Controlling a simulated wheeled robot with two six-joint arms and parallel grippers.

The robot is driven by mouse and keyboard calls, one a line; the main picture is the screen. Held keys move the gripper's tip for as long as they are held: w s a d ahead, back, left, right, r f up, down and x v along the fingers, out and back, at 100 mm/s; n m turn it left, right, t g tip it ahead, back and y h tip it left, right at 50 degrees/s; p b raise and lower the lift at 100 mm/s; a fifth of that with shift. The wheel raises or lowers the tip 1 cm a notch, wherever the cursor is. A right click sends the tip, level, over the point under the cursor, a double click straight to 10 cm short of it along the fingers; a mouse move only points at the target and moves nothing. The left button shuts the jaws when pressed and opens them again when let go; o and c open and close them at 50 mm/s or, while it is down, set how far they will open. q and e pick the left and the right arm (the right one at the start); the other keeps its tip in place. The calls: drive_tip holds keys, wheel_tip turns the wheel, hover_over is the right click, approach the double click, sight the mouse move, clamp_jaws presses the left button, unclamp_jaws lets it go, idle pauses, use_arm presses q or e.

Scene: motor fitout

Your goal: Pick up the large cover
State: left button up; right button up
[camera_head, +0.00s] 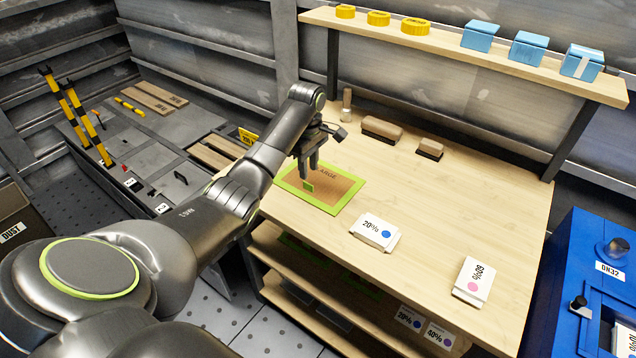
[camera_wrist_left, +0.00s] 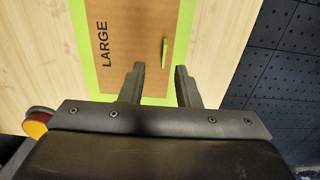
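A flat brown panel marked "LARGE" (camera_head: 338,183) lies on the wooden workbench inside a bright green border (camera_head: 325,208). It also shows in the left wrist view (camera_wrist_left: 125,62). A small green tab (camera_head: 308,187) stands on the panel; in the left wrist view the tab (camera_wrist_left: 164,53) looks like a thin upright strip. My left gripper (camera_head: 309,171) points down over the panel, close to the tab. In the left wrist view its two fingers (camera_wrist_left: 159,70) are apart, with the tab between and slightly beyond their tips. Nothing is gripped. My right gripper is not in view.
White boxes marked 20% (camera_head: 375,231) and 80% (camera_head: 473,281) lie on the workbench (camera_head: 430,205). Two brushes (camera_head: 381,129) lie behind. A raised shelf (camera_head: 470,58) holds yellow rings and blue boxes. A blue cabinet (camera_head: 575,270) stands at right.

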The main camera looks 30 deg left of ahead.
sight(308, 181)
use_arm(q)
drive_tip(key=f, duration=0.5)
drive_tip(key=shift+s+f, duration=0.15)
drive_tip(key=shift+s, duration=0.1)
clamp_jaws()
